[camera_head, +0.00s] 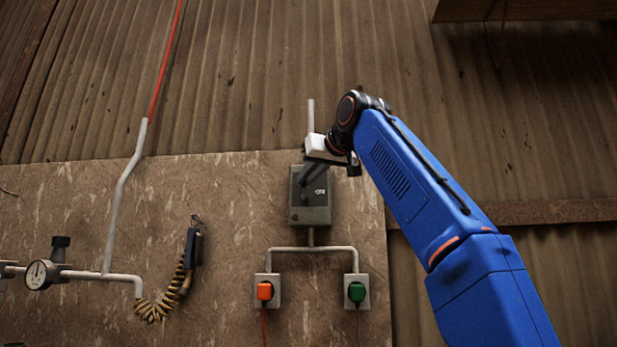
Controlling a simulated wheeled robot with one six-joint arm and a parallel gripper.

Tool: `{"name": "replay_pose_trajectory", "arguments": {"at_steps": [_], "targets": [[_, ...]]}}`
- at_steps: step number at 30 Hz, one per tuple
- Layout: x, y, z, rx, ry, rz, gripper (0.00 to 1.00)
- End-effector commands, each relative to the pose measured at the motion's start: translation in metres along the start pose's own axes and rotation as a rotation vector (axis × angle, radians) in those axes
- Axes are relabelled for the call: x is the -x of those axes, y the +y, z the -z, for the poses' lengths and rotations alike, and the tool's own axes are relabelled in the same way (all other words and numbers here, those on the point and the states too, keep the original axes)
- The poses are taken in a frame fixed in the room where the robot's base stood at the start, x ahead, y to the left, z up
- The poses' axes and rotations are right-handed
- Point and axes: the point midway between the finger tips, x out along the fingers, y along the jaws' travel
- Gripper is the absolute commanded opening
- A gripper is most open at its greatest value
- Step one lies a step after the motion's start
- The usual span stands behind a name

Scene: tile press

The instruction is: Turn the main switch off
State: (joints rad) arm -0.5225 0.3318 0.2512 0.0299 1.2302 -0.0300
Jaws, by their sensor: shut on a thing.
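The main switch is a grey box (310,207) on the brown wall board, with conduit above and below it. My gripper (318,168) is in front of the top of the box, at the end of my blue arm that comes in from the lower right. The jaws are shut on a dark part at the front of the switch box, which looks like its lever (314,178). Most of the lever and the fingertips are dark and hard to make out, so I cannot tell the lever's exact position.
Below the box, a conduit branches to an orange button (264,291) and a green button (356,292). A coiled yellow hose with a dark handpiece (193,247) hangs to the left. A pressure gauge (38,275) and pipes (108,272) are at far left.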

Motion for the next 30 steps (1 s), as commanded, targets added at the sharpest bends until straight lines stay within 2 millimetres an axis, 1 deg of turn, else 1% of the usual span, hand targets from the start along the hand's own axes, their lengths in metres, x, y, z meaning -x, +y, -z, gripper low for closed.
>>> {"name": "replay_pose_trajectory", "arguments": {"at_steps": [1,2,3,12,17,25,30], "targets": [[-0.001,0.000,-0.001,0.000,-0.002,0.000,0.19],[-0.001,0.000,-0.001,0.000,-0.002,0.000,0.26],[-0.001,0.000,-0.001,0.000,-0.001,0.000,0.30],[0.000,0.000,0.000,0.000,0.000,0.000,0.30],[0.006,0.000,0.000,0.000,0.000,0.000,0.30],[0.030,0.000,0.000,0.000,0.000,0.000,0.30],[0.055,0.000,0.000,0.000,0.001,0.000,0.30]]}}
